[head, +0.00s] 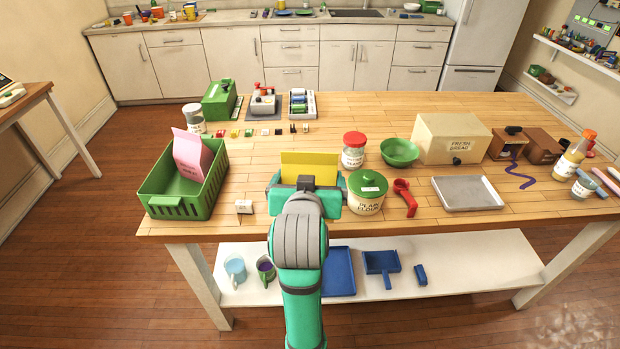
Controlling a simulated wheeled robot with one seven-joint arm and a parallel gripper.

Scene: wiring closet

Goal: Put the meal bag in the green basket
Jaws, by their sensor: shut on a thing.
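The green basket (166,206) stands at the left front of the wooden table. A pink bag (190,154) with a label too small to read stands upright in it, its top above the rim. My gripper (309,186) is at the table's middle, right of the basket, shut on a yellow thing (309,160). The yellow thing looks like a bag, but my gripper hides its lower part and no label shows. I cannot tell if it touches the table. I cannot tell by label which bag is the meal bag.
A small white block (243,207) lies between basket and gripper. A white-lidded jar (194,118) stands behind the basket.

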